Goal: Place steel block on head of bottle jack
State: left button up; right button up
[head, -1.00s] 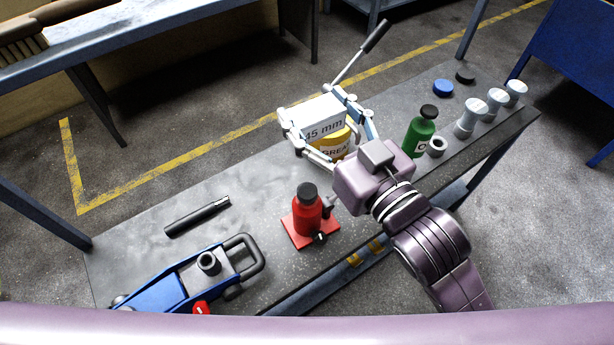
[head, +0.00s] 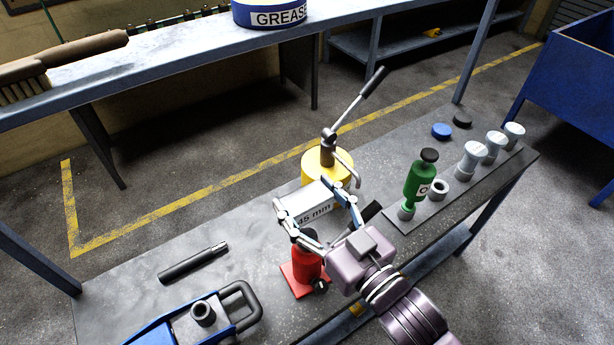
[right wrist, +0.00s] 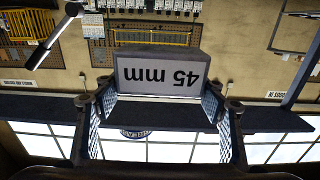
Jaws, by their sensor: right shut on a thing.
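The steel block (head: 309,204), grey-white and marked "45 mm", is held between the fingers of my right gripper (head: 318,208). In the right wrist view the block (right wrist: 160,72) shows its label upside down between the two fingers. The red bottle jack (head: 307,267) stands upright on its red base on the bench. The block appears behind and above the jack in the head view, and my right gripper's near finger covers part of the jack's top. I cannot tell the exact gap between block and jack head. My left gripper is not in view.
A green bottle (head: 420,180) and several metal cylinders (head: 474,160) are to the right. A black bar (head: 194,263) and a blue trolley jack (head: 168,330) are at the left of the bench (head: 130,280).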

aim_at(307, 224)
jog(key=shift+f, duration=3.7)
jog(key=shift+f, duration=0.15)
jog(key=o, duration=2)
jog(key=shift+f, duration=0.35)
jog(key=shift+o, duration=0.3)
jog(key=shift+s, duration=0.1)
jog(key=shift+r, duration=0.15)
jog(key=shift+s+d, duration=0.15)
jog(key=b+v, duration=0.3)
jog(key=v, duration=0.8)
jog(key=shift+s, duration=0.2)
